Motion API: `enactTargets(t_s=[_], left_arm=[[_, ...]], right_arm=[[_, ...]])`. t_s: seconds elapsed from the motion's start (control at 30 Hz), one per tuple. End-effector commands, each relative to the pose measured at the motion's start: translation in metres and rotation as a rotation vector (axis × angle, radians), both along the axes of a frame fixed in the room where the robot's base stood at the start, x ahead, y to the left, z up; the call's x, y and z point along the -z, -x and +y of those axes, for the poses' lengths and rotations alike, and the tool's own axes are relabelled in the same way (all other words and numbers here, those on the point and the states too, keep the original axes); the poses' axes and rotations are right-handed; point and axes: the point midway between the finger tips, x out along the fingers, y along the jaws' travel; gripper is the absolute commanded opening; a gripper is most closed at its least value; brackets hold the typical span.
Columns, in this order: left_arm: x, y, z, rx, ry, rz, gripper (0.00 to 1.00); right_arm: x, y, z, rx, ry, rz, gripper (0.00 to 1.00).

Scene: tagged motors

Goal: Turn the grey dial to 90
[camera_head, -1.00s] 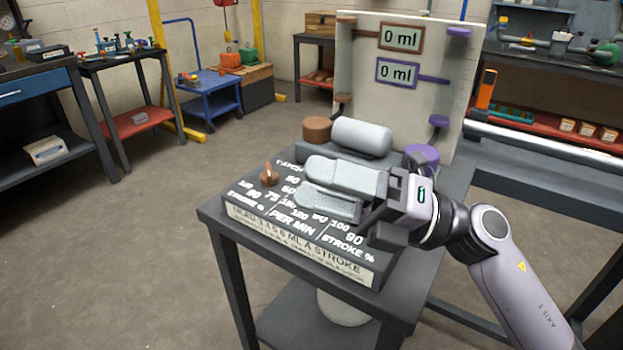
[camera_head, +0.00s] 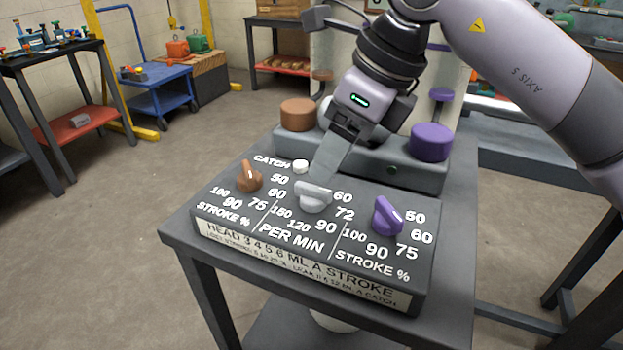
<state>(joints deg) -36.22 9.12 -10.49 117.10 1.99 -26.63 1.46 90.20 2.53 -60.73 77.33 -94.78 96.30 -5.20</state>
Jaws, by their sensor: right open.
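The grey dial (camera_head: 314,198) sits in the middle of the sloped dark panel (camera_head: 352,283), above the PER MIN label, with 60, 72, 90, 120 and 160 around it. I cannot tell surely which number it points to. My right gripper (camera_head: 322,180) comes down from above, its fingers pointing at the dial and covering its far side. The fingers overlap in this view. Whether they touch the dial or stand just over it is unclear. My left gripper is not in view.
A brown dial (camera_head: 249,178) is left of the grey dial and a purple dial (camera_head: 387,217) right of it, both on STROKE % scales. A white CATCH button (camera_head: 300,166) is close by. Behind stand a brown cylinder (camera_head: 298,114) and a purple one (camera_head: 431,142).

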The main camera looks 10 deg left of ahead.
Motion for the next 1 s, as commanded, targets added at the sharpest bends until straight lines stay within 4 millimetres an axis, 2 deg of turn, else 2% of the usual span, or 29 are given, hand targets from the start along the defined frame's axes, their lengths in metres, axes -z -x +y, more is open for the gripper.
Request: enactTargets(t_s=[0.4, 0.53, 0.8, 0.87, 0.9, 0.97, 1.0], left_arm=[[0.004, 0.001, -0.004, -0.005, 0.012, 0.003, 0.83], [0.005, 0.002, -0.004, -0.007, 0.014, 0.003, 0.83], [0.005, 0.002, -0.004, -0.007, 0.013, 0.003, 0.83], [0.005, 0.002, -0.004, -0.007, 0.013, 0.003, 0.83], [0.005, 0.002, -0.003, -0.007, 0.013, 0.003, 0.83], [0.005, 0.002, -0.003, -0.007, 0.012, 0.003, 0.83], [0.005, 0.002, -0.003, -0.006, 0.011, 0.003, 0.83]], right_arm=[[0.054, -0.003, 0.022, -0.002, -0.002, 0.004, 0.62], [0.062, -0.004, 0.025, -0.002, -0.003, 0.003, 0.62], [0.063, -0.004, 0.026, -0.002, -0.004, 0.003, 0.62], [0.063, -0.004, 0.026, -0.002, -0.004, 0.003, 0.46], [0.063, -0.004, 0.026, -0.002, -0.004, 0.003, 0.33], [0.063, -0.004, 0.026, -0.002, -0.004, 0.003, 0.13], [0.063, -0.004, 0.026, -0.002, -0.004, 0.003, 0.07]])
